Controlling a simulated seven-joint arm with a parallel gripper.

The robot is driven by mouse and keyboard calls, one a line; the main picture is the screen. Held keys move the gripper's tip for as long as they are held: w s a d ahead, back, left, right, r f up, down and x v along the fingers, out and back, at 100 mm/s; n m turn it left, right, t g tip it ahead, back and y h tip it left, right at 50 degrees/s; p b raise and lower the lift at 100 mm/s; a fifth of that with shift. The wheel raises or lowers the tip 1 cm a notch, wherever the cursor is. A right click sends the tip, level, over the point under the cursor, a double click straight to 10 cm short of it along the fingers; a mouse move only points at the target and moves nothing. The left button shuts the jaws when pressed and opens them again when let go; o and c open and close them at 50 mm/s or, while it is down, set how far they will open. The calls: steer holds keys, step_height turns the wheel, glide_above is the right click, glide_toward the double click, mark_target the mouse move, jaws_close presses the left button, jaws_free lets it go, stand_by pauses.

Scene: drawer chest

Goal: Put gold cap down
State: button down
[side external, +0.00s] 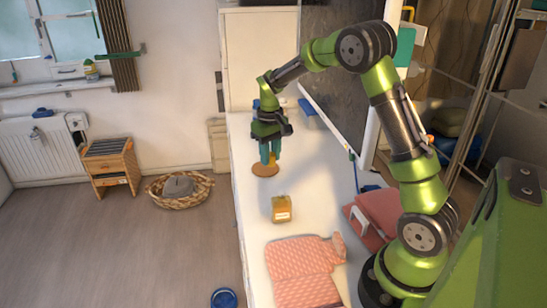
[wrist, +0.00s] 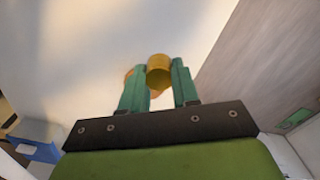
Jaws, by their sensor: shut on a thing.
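The gold cap (wrist: 159,71) shows in the wrist view as a short yellow cylinder between the two green fingers of my gripper (wrist: 156,88). The fingers are shut on it. In the side view my gripper (side external: 270,156) points down over the white counter, with its fingertips just above or at a round orange-brown disc (side external: 264,171). Part of the disc also shows behind the cap in the wrist view. I cannot tell whether the cap touches the disc or the counter.
An amber jar or box with a pale label (side external: 281,209) stands on the counter (side external: 315,185) nearer the camera. A pink quilted cloth (side external: 300,272) lies at the front, and a red item (side external: 378,212) is to the right. A blue container (side external: 309,114) is behind my gripper.

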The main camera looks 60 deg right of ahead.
mark_target(271, 190)
step_height(271, 190, down, 9)
steer(key=shift+f, duration=0.1)
stand_by(0.3)
steer(key=shift+f, duration=0.15)
steer(key=c, duration=0.8)
jaws_free()
